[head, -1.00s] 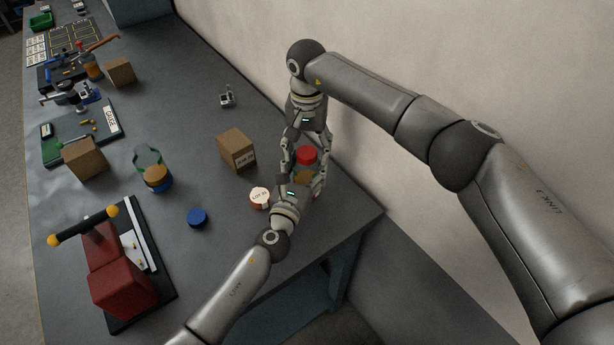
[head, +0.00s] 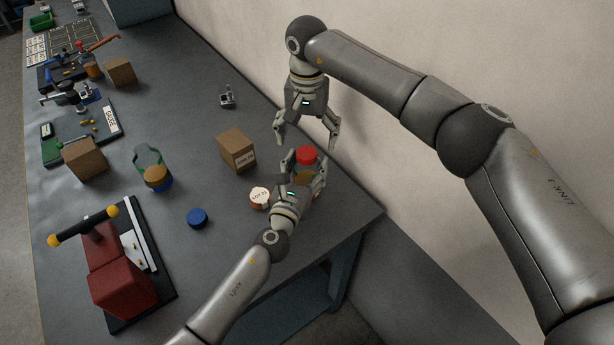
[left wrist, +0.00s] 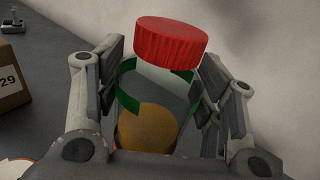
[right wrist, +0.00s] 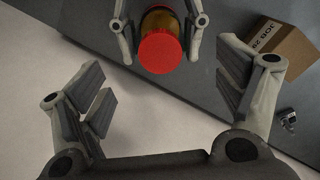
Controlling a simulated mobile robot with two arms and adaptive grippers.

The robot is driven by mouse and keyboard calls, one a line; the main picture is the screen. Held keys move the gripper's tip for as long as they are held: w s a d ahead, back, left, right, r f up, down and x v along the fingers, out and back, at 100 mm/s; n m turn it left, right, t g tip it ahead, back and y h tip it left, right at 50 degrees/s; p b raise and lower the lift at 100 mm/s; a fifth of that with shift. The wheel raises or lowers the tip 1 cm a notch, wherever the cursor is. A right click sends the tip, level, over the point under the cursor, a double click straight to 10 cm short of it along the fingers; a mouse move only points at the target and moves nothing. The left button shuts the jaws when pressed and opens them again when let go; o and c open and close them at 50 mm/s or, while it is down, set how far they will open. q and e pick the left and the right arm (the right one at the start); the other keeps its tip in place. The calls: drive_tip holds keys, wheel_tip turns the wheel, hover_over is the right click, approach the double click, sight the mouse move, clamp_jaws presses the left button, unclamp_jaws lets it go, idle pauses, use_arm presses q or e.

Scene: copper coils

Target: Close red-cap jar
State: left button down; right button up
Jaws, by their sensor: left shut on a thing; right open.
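The jar (left wrist: 150,125) is clear, with a green band and amber contents, and stands between the fingers of my left gripper (left wrist: 160,85), which is shut on it. The red cap (left wrist: 172,42) sits at the jar's mouth, slightly tilted in the left wrist view; I cannot tell whether it is screwed down. The cap also shows in the head view (head: 306,155) and the right wrist view (right wrist: 159,53). My right gripper (head: 306,143) is open and empty, a little above and behind the cap, apart from it. My left fingers hide much of the jar in the head view.
A cardboard box (head: 237,149) and a white-topped container (head: 259,197) stand left of the jar. A blue cap (head: 197,217) and another jar (head: 156,180) are further left. The wall is close behind; the table's edge (head: 350,232) is near on the right.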

wheel_tip(320, 180, up, 12)
idle(0.6)
use_arm(q)
drive_tip(key=shift+c, duration=1.5)
unclamp_jaws()
drive_tip(key=v, duration=1.2)
